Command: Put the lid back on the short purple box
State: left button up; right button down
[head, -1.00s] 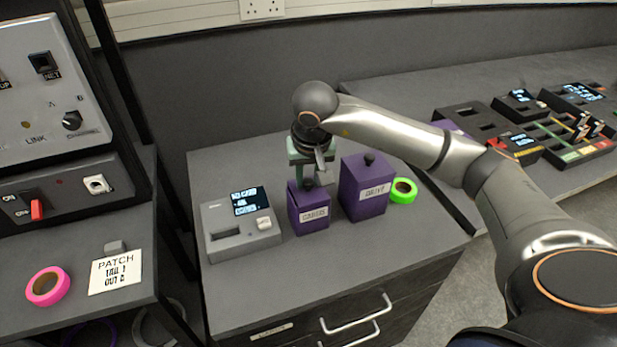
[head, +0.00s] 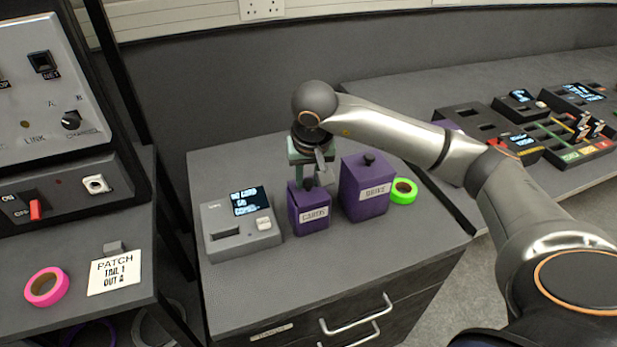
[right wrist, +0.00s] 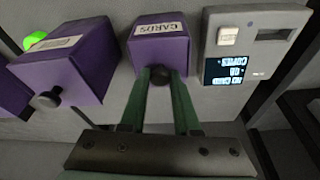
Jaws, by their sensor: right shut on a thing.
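The short purple box (head: 309,217), labelled CARDS, stands on the grey cabinet top. It also shows in the right wrist view (right wrist: 158,50). My right gripper (head: 311,180) points straight down over it. In the right wrist view its green fingers (right wrist: 162,76) are shut on the dark knob of the purple lid. The lid is at the box's top, and I cannot tell whether it sits flush, because the fingers hide part of the rim. My left gripper is in neither view.
A taller purple box (head: 365,191) with a knobbed lid stands close on the right, with green tape (head: 403,191) beyond it. A grey card device (head: 240,226) with a display stands close on the left. The cabinet top in front is clear.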

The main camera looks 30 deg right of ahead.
jog(key=shift+c, duration=0.4)
grip_release()
jog(key=shift+r+p, duration=2.35)
jog(key=shift+r, duration=1.15)
jog(key=shift+c, duration=0.2)
grip_shut()
jog(key=shift+f, duration=0.2)
